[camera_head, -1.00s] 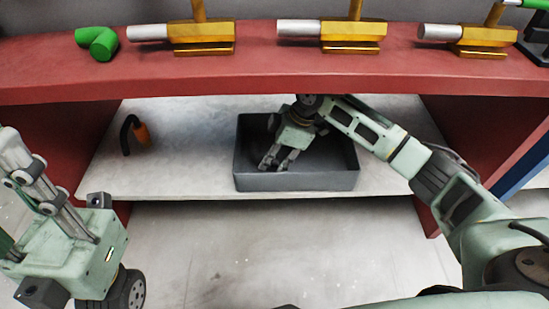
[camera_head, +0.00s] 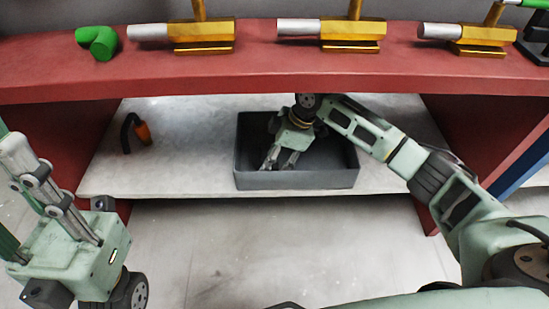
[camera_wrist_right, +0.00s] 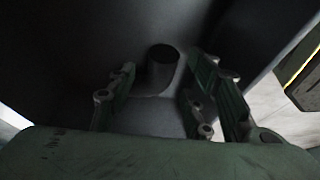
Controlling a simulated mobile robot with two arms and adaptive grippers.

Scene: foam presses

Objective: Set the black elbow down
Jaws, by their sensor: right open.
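The black elbow (camera_wrist_right: 162,66) shows in the right wrist view inside the grey bin, its round open end facing up. In the head view my right gripper (camera_head: 278,162) reaches down into the grey bin (camera_head: 298,180), and the elbow cannot be made out there. My left gripper (camera_head: 35,185) is at the left edge, away from the bin, and its fingertips are not clear.
The bin stands on a pale shelf (camera_head: 190,180) under a red bench top (camera_head: 240,75). A black curved piece with an orange end (camera_head: 141,132) is on the shelf at left. A green elbow (camera_head: 98,42) and several gold-and-silver presses (camera_head: 203,35) are on the bench. The shelf's left part is mostly free.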

